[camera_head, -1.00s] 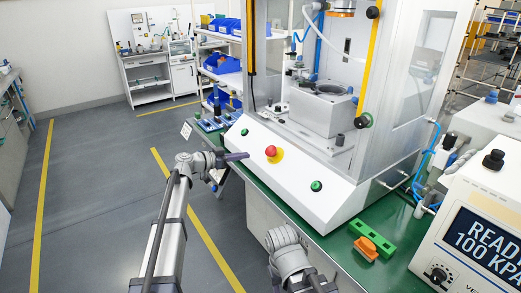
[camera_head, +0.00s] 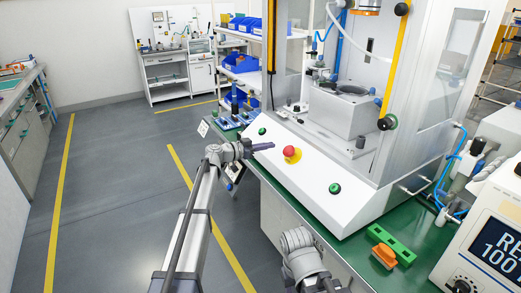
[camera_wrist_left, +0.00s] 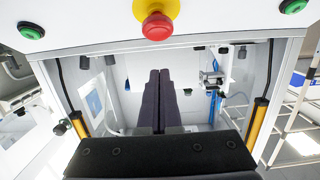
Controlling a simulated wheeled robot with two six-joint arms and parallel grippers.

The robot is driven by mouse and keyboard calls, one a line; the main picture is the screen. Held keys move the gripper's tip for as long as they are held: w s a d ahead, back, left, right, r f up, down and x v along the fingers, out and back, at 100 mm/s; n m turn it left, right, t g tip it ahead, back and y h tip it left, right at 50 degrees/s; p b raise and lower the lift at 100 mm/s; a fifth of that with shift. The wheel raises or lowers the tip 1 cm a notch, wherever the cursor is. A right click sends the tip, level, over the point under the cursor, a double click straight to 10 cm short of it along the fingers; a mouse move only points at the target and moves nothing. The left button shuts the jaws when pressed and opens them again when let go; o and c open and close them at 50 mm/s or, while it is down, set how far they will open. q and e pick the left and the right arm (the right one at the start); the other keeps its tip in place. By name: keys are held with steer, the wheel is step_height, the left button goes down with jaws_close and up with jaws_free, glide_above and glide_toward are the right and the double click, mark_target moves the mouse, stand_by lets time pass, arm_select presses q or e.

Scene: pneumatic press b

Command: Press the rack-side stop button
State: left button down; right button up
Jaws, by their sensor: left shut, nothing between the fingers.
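The press has a sloped white front panel (camera_head: 310,185). A red mushroom stop button on a yellow base (camera_head: 289,152) sits on it. A green button (camera_head: 262,131) lies on the panel's rack side, and another green button (camera_head: 335,187) at its near end. My left gripper (camera_head: 271,146) is shut and empty, its tips just left of the red button in the head view, apart from it. In the left wrist view, the red button (camera_wrist_left: 157,25) is above the closed fingertips (camera_wrist_left: 159,72), with a gap between. My right gripper is out of view; only my right arm shows.
A rack with blue bins (camera_head: 242,62) stands behind the press. A green block (camera_head: 391,243) and an orange piece (camera_head: 384,256) lie on the green bench top at the front right. A gauge box (camera_head: 490,240) stands at the right edge. The floor at left is clear.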

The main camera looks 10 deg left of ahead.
mark_target(287, 151)
arm_select(q)
steer(key=shift+w+d+f+b, duration=0.6)
steer(key=shift+w+d, duration=0.05)
steer(key=shift+d, duration=0.2)
steer(key=shift+w+d+f+b, duration=0.55)
steer(key=shift+w+d+f, duration=0.1)
steer(key=shift+d, duration=0.25)
steer(key=shift+w+d+f+b, duration=0.6)
steer(key=shift+d, duration=0.25)
steer(key=shift+w+d+f+b, duration=0.15)
steer(key=shift+d+f+b, duration=0.05)
steer(key=shift+f+b, duration=0.25)
steer(key=shift+w+d+f+b, duration=0.15)
steer(key=shift+d+f+b, duration=0.05)
steer(key=shift+f+b, duration=0.25)
steer(key=shift+s+r, duration=0.1)
steer(key=shift+r, duration=0.1)
steer(key=shift+d, duration=0.1)
